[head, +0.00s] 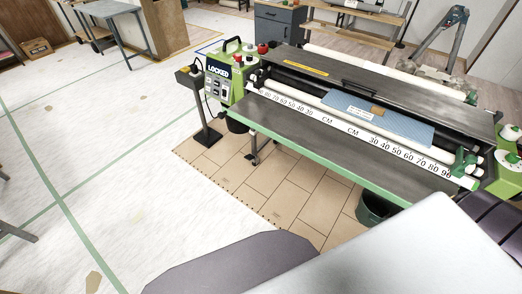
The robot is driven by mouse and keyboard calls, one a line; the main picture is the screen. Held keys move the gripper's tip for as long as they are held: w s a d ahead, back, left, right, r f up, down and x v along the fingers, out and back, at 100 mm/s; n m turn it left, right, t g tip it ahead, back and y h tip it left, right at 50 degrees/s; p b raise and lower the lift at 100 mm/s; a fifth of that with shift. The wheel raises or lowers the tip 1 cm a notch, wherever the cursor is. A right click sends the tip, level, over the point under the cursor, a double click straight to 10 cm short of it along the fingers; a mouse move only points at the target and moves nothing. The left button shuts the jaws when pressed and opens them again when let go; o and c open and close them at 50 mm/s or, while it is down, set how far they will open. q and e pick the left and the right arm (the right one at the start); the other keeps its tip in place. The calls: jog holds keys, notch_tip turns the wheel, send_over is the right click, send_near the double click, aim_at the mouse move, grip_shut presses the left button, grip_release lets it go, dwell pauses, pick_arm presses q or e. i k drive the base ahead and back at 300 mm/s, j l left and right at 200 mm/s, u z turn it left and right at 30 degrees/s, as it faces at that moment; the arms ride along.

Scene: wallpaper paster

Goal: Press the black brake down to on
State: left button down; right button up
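The wallpaper paster (375,75) stands ahead, with a green control box (222,88) at its left end. The box carries a sign reading "LOCKED", with a black handle and a red knob on top. A small dark part (253,158) shows low under the paster's left end, close to the floor; I cannot tell whether it is the black brake or how it is set. No other part is clearly recognizable as the brake. Neither of my grippers is in view.
A dark post on a flat base (207,137) stands left of the control box. A dark bin (375,208) sits under the paster's right part. Large grey and silver shapes close to the camera cover the lower right. The pale floor at left is mostly clear.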

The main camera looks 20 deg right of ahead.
aim_at(249, 157)
jog(key=i+j+z, duration=0.1)
jog(key=i+z, duration=0.35)
jog(key=i+j+z, duration=0.2)
jog(key=z, duration=0.2)
jog(key=i+j+z, duration=0.45)
jog(key=j, duration=0.2)
